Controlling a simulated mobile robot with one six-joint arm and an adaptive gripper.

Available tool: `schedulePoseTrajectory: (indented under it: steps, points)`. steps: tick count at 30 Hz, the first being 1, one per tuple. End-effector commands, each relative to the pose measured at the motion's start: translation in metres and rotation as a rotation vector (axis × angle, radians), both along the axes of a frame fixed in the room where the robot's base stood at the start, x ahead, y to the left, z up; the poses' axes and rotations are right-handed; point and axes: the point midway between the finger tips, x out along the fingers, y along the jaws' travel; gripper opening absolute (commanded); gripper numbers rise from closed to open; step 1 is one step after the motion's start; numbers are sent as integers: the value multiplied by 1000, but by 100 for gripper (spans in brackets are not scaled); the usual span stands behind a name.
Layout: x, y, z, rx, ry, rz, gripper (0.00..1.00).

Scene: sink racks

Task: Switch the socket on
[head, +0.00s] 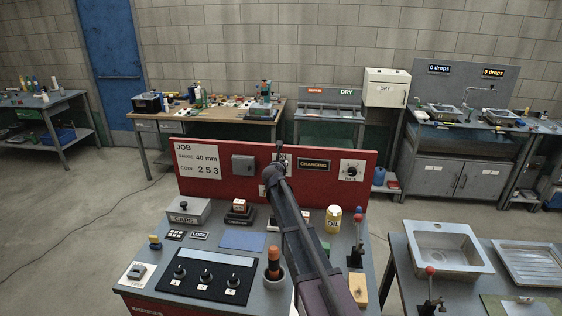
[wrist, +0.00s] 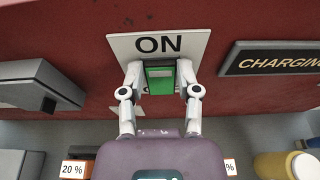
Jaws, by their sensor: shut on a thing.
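The socket's white plate (wrist: 120,44), marked ON at its top, is fixed to the red panel in the wrist view. A green switch piece (wrist: 160,84) with a darker top sits on it, below the ON mark. My gripper (wrist: 160,72) has one finger on each side of this green piece and is shut on it. Lettering under the ON mark is mostly hidden behind the green piece and fingers. In the head view my arm reaches up to the panel, and my gripper (head: 279,158) covers most of the plate.
A CHARGING sign (head: 314,164) is right of the plate, with a RATE dial (head: 351,170) beyond it. A grey box (head: 243,165) sticks out on the left.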

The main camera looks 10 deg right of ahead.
Motion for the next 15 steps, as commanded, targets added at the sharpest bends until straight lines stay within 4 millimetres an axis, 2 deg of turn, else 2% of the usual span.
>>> schedulePoseTrajectory:
  steps: [12, 13, 15]
  points:
    - [1, 0, 0, 5, 16, 2, 0]
    - [1, 0, 0, 5, 16, 2, 49]
    - [1, 0, 0, 5, 16, 2, 69]
